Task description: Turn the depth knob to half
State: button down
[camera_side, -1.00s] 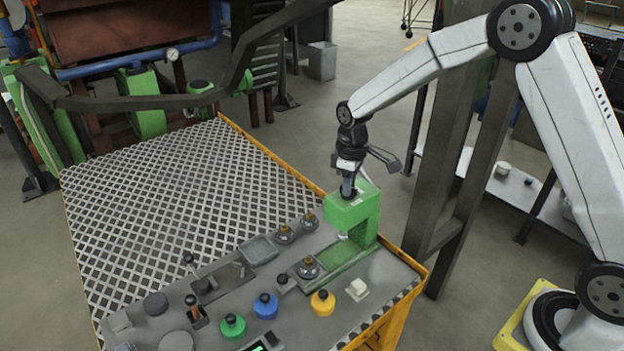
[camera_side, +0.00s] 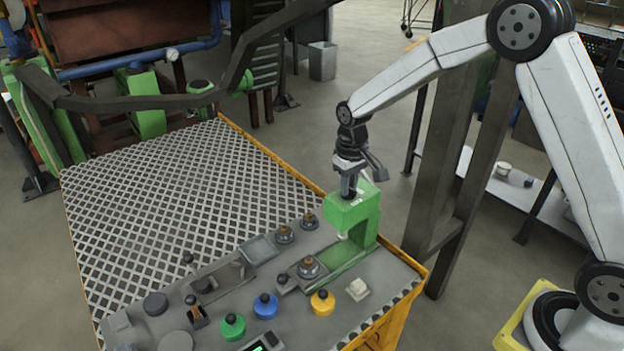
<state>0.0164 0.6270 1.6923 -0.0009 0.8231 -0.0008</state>
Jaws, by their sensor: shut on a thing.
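A green C-shaped press (camera_side: 355,215) stands at the right end of the control panel, its upper arm overhanging a green base plate. My gripper (camera_side: 349,189) points straight down onto the top of this press. Its fingers are shut on the depth knob there. The fingers hide the knob almost wholly, so its marks and setting cannot be read from this view.
The grey panel (camera_side: 285,318) carries green (camera_side: 232,326), blue (camera_side: 266,306) and yellow (camera_side: 322,302) knobs, levers and small metal pieces. A diamond-patterned plate (camera_side: 170,215) lies to the left. A dark steel post (camera_side: 440,160) stands close behind the press.

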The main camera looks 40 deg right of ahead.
jog(key=shift+r, duration=0.1)
jog(key=c, duration=0.6)
grip_release()
jog(key=shift+r, duration=3.9)
jog(key=s+f+t, duration=0.1)
jog(key=s+f, duration=0.1)
jog(key=s, duration=0.8)
jog(key=s+f+t, duration=0.1)
jog(key=s+f, duration=0.2)
jog(key=s, duration=0.7)
jog(key=shift+a+f+t, duration=0.3)
jog(key=shift+a+f, duration=0.05)
jog(key=shift+a, duration=0.05)
